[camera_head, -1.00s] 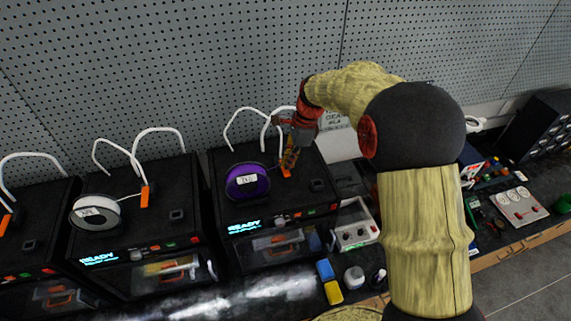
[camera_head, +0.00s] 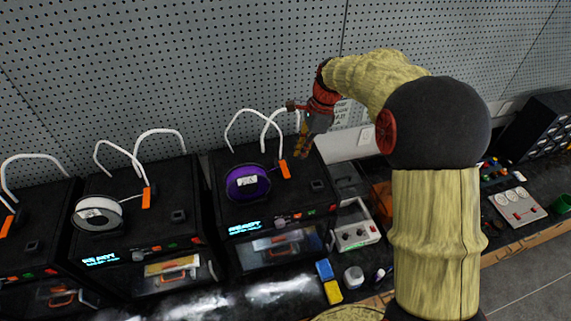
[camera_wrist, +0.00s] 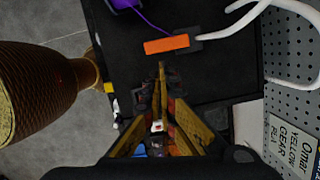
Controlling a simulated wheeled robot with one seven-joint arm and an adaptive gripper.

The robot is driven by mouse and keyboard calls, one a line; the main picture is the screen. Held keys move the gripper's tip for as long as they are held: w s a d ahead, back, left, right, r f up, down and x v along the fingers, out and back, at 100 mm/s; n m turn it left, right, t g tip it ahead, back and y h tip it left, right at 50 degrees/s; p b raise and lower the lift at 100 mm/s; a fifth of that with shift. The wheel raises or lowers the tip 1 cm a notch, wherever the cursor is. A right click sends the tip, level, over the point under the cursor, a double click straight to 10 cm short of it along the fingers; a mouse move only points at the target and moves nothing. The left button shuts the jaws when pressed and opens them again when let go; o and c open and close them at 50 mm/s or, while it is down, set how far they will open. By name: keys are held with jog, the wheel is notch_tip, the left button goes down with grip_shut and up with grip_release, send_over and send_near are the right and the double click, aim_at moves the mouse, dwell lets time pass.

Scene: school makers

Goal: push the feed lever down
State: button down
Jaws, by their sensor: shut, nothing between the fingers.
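The orange feed lever (camera_head: 285,169) stands on top of the black printer (camera_head: 225,208) with the purple spool (camera_head: 262,184). It looks much like the upright orange lever on the neighbouring printer. My gripper (camera_head: 302,150) is shut and empty, just right of and above the lever, with a small gap between them in the head view. In the wrist view the lever (camera_wrist: 166,45) lies crosswise just beyond my closed fingertips (camera_wrist: 161,68). I cannot tell exactly how high the tips are above the printer top.
White tubes (camera_head: 245,118) arch behind the lever. Another printer (camera_head: 125,225) with a white spool (camera_head: 98,214) stands to the left. A grey control box (camera_head: 353,232) and blue and yellow blocks (camera_head: 333,291) lie to the right. A pegboard wall (camera_head: 200,70) closes the back.

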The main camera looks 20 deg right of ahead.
jog(key=v, duration=0.7)
jog(key=shift+r, duration=0.35)
jog(key=shift+d, duration=0.1)
jog(key=s+a+f+n+t+h+b, duration=0.1)
jog(key=s+a+f+n+t+b, duration=0.1)
jog(key=s+f+n+b, duration=0.8)
jog(key=s+a+f+n+t+h+b, duration=0.1)
jog(key=s+a+f+n+t+b, duration=0.2)
jog(key=s+f+n+b, duration=0.7)
jog(key=s+f+b, duration=0.3)
jog(key=s+b, duration=0.5)
jog(key=s, duration=0.1)
jog(key=shift+s+a+f+h+b, duration=0.3)
jog(key=shift+h, duration=0.1)
